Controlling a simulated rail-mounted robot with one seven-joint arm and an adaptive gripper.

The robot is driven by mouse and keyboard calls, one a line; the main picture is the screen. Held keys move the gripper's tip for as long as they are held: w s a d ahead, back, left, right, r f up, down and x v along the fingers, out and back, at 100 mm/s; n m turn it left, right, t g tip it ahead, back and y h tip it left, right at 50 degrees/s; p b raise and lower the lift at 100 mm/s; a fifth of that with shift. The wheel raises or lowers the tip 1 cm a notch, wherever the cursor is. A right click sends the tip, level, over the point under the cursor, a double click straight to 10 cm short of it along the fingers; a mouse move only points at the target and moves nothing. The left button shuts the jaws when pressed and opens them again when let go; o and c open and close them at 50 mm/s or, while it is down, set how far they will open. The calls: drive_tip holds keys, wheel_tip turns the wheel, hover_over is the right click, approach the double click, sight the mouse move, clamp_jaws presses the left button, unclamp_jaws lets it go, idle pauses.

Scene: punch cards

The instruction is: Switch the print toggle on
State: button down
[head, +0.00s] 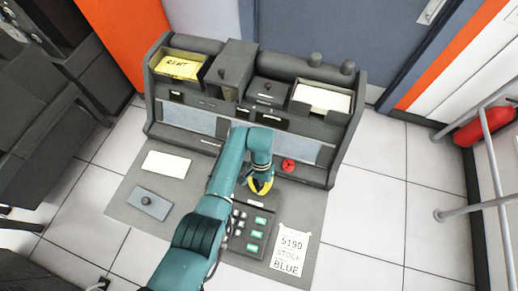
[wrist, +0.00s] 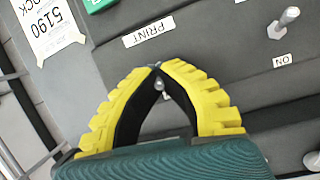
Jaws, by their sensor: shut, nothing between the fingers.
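In the wrist view, a white PRINT label (wrist: 148,32) shows upside down on the grey panel. My gripper (wrist: 158,67) has its yellow fingers closed together at the tips, just beside that label. A small silver toggle tip (wrist: 159,85) shows in the gap behind the fingertips; its base is hidden, so I cannot tell its position. In the head view, my gripper (head: 262,190) is low over the console's front desk, above the block of green buttons (head: 257,235). The arm covers part of the panel there.
A silver lever (wrist: 285,22) stands near an ON label (wrist: 282,60); another shows at the lower right edge (wrist: 312,160). A red knob (head: 288,165) is right of my gripper. A paper reading 5190 STOCK BLUE (head: 290,250) lies on the desk at right.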

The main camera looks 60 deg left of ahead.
idle(0.4)
drive_tip(key=c, duration=1.8)
unclamp_jaws()
drive_tip(key=o, duration=0.6)
drive_tip(key=shift+o, duration=0.2)
drive_tip(key=v, duration=1.2)
drive_tip(key=shift+w+a, duration=0.15)
drive_tip(key=shift+w, duration=0.1)
drive_tip(key=shift+f, duration=0.1)
